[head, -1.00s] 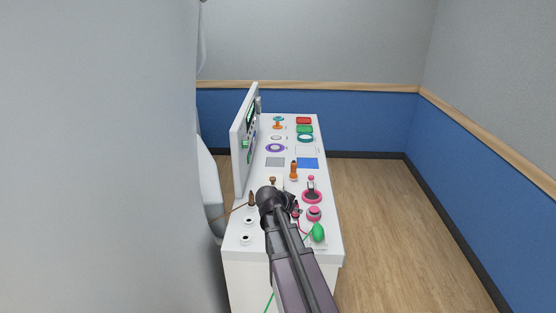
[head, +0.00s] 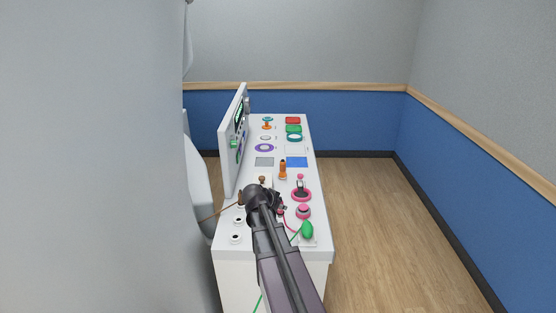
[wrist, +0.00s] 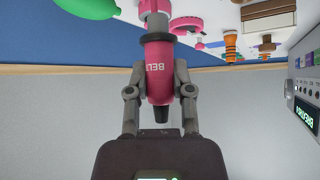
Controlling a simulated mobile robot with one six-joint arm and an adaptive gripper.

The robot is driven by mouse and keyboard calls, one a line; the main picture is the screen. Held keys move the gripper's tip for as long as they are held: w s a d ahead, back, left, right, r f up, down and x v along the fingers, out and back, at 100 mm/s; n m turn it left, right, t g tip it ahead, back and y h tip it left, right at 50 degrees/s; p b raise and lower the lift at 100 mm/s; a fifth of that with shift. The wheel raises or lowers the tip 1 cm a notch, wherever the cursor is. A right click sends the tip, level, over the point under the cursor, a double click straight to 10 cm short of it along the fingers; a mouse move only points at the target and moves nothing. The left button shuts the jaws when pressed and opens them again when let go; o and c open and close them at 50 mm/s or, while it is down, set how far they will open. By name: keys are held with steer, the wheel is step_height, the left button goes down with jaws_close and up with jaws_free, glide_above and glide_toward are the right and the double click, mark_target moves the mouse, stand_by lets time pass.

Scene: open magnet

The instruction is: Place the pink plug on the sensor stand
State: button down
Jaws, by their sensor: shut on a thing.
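My gripper (wrist: 159,95) is shut on the pink plug (wrist: 160,72), its two fingers on either side of the barrel. The plug is marked "BELT" and has a grey collar and a dark tip. In the head view my gripper (head: 283,208) is low over the near part of the white table, and my arm hides most of the plug. A pink-ringed stand (head: 301,194) with a dark upright and pink top is just beyond and right of it. A pink round piece (head: 303,211) is nearer. I cannot tell which is the sensor stand.
A green bulb (head: 307,230) lies at the near right table edge. An orange peg (head: 283,168) stands farther back. A tilted panel (head: 234,140) lines the left side, and white cups (head: 237,238) sit near left. The floor on the right is clear.

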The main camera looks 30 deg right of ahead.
steer(key=w+d+f+n+t+y+b, duration=0.1)
steer(key=w+d+f+n+b, duration=0.1)
steer(key=w+d, duration=0.5)
steer(key=shift+d+f+n+t+b, duration=0.2)
steer(key=shift+f+n+t+b, duration=0.15)
steer(key=shift+f+b, duration=0.5)
steer(key=shift+w+a+f, duration=0.1)
steer(key=shift+w+a, duration=0.05)
steer(key=w+a, duration=0.2)
steer(key=a, duration=0.2)
steer(key=w+a+f, duration=0.1)
steer(key=w+a, duration=0.2)
steer(key=a, duration=0.1)
steer(key=w+a+b, duration=0.1)
steer(key=w+a, duration=0.2)
steer(key=a, duration=0.1)
steer(key=shift+f, duration=0.2)
steer(key=shift+w+a, duration=0.4)
steer(key=shift+a, duration=0.15)
step_height(320, 180, down, 4)
steer(key=b, duration=0.4)
steer(key=shift+s+r, duration=0.1)
steer(key=shift+r, duration=0.05)
